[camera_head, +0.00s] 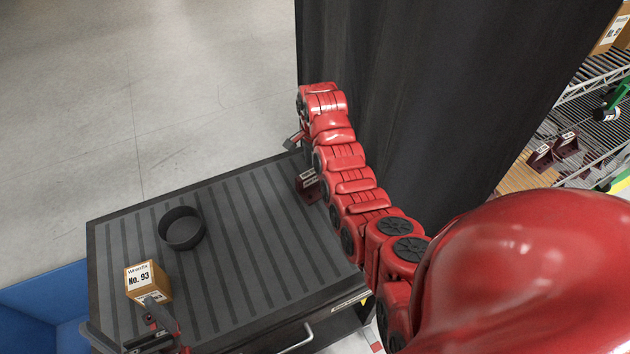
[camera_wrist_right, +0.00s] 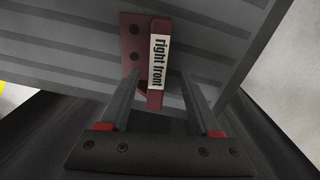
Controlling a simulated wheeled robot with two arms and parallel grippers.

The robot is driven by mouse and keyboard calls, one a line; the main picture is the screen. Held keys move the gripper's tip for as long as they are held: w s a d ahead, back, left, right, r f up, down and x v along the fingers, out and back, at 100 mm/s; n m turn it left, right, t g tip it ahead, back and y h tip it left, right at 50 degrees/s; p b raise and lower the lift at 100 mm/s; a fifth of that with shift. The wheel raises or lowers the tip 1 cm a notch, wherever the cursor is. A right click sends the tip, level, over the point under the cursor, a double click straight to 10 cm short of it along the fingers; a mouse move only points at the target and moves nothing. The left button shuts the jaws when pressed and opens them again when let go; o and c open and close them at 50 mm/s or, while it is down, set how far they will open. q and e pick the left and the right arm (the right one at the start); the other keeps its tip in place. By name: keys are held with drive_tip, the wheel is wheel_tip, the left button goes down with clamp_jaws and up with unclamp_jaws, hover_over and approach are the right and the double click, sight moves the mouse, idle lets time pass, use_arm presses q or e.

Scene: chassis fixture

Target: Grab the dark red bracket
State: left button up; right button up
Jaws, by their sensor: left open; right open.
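The dark red bracket (camera_wrist_right: 157,60) has a white "right front" label and lies on the ribbed grey top of the cart. In the head view, part of a dark red bracket (camera_head: 307,186) shows at the cart's right edge, partly covered by my right arm. My right gripper (camera_wrist_right: 160,75) is open, with its fingers on either side of the bracket's upright part in the wrist view. I cannot tell whether they touch it. My left gripper (camera_head: 158,325) is open at the bottom left, close to the box.
An orange-brown box (camera_head: 147,280) marked "No. 93" and a round black dish (camera_head: 182,228) stand on the cart top (camera_head: 235,225). A dark curtain (camera_head: 430,90) hangs behind my right arm. Other dark red brackets (camera_head: 553,151) sit on a wire shelf at right.

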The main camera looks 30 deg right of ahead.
sight(314, 171)
drive_tip(key=f, duration=0.1)
drive_tip(key=f+p, duration=0.2)
drive_tip(key=shift+s+a, duration=0.2)
drive_tip(key=shift+s, duration=0.1)
drive_tip(key=shift+f, duration=0.65)
clamp_jaws()
idle(0.6)
